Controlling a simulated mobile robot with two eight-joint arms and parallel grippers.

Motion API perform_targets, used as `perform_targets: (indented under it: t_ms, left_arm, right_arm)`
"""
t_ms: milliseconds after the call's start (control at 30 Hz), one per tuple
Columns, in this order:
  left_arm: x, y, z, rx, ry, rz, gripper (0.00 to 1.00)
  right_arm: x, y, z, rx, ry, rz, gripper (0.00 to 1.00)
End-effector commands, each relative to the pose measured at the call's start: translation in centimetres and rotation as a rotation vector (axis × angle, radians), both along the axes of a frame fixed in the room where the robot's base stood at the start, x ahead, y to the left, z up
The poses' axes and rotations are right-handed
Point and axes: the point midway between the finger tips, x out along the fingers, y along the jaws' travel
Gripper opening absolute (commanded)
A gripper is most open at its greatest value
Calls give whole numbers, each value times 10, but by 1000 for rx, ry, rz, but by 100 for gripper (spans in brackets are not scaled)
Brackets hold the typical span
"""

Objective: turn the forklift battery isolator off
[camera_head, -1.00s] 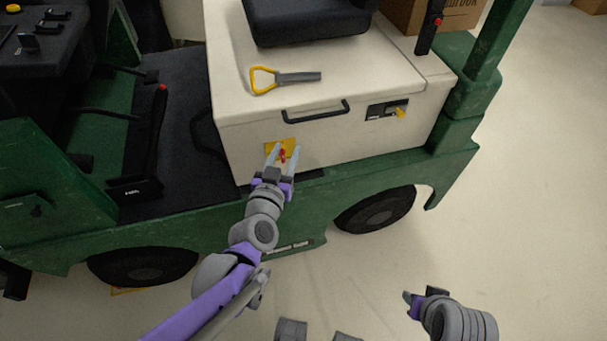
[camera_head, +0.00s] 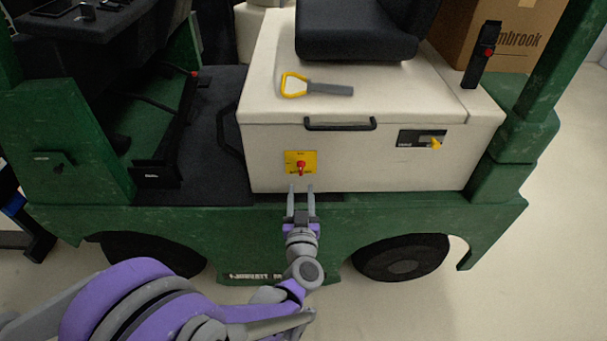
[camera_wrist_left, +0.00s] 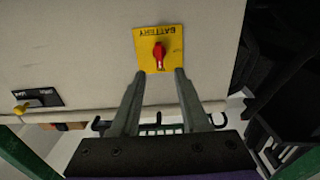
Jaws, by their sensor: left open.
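The battery isolator is a red rotary handle (camera_head: 301,168) on a yellow plate (camera_head: 290,156), on the side of the forklift's cream battery box (camera_head: 270,145). The left wrist view shows the red handle (camera_wrist_left: 159,52) and the yellow plate (camera_wrist_left: 145,63) marked BATTERY, upside down in that view. The handle looks in line with the plate's upright direction. My left gripper (camera_head: 301,188) is open and empty, just below the handle and apart from it. Its fingertips (camera_wrist_left: 160,72) point at the plate's edge. My right gripper is not in view.
A yellow-handled tool (camera_head: 318,88) lies on top of the box, below the black seat (camera_head: 355,35). A black grab handle (camera_head: 340,126) and a panel with a yellow knob (camera_head: 436,144) are on the box side. The green chassis (camera_head: 400,215) runs below.

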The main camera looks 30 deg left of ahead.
Motion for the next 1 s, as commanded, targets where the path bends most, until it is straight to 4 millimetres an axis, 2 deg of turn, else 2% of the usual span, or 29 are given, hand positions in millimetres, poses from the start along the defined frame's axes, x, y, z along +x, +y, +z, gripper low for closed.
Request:
perform_targets:
  t_ms: [200, 400, 800, 833, 1000]
  left_arm:
    - [37, 23, -1, 2, 0, 2, 45]
    - [60, 37, -1, 1, 1, 0, 45]
    - [68, 41, 0, 0, 0, -2, 45]
    - [68, 41, 0, 0, 0, -2, 43]
    - [68, 41, 0, 0, 0, -2, 13]
  right_arm:
    - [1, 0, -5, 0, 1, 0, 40]
    - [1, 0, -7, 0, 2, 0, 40]
    - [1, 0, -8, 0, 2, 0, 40]
    - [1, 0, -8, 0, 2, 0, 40]
    - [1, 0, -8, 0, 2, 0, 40]
